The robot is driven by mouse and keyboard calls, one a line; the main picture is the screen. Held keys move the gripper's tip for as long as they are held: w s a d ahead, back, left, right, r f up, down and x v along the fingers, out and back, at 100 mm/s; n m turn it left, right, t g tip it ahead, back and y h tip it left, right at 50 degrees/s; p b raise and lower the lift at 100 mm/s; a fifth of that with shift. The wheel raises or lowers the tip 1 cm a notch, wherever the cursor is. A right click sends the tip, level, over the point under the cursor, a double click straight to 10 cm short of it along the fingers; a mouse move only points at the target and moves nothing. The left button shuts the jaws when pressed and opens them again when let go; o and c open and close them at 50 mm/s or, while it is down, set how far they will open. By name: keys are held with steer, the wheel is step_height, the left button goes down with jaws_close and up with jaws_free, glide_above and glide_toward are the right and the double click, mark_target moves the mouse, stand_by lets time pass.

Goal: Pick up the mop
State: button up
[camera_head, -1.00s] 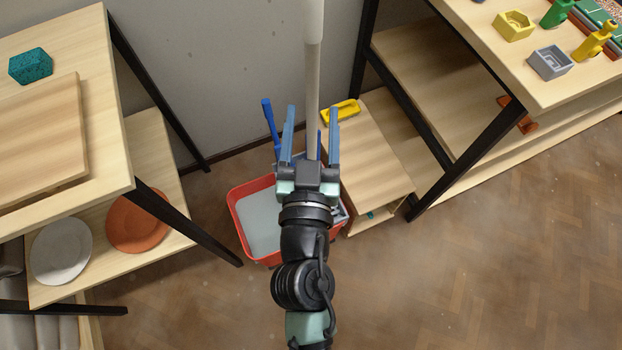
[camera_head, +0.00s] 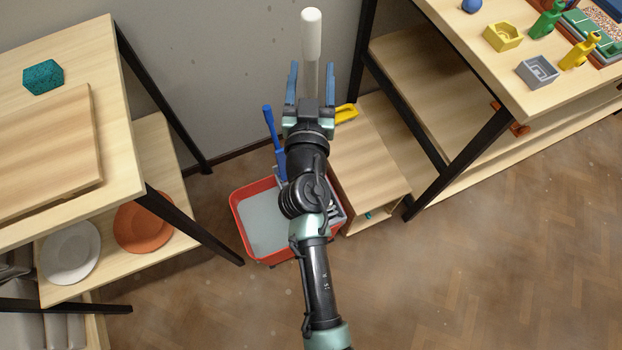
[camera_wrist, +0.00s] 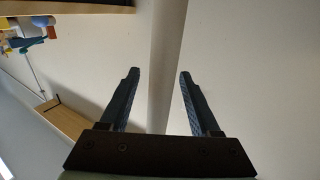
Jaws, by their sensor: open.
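The mop shows as a pale upright handle with a white rounded top (camera_head: 311,36) in the head view, standing against the grey wall. My gripper (camera_head: 310,82) is open, with one blue finger on each side of the handle. I see a gap between the handle and each finger in the wrist view. The lower handle and the mop's head are hidden behind my gripper and arm.
A red bucket (camera_head: 238,222) with a blue-handled tool (camera_head: 273,135) stands below. A low wooden bench (camera_head: 370,160) is right of it. Shelving stands left, and a table (camera_head: 470,45) with small coloured items stands right. The floor at lower right is clear.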

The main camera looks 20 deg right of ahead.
steer(key=shift+w+d, duration=0.15)
steer(key=shift+w, duration=0.2)
jaws_close()
steer(key=shift+r, duration=0.2)
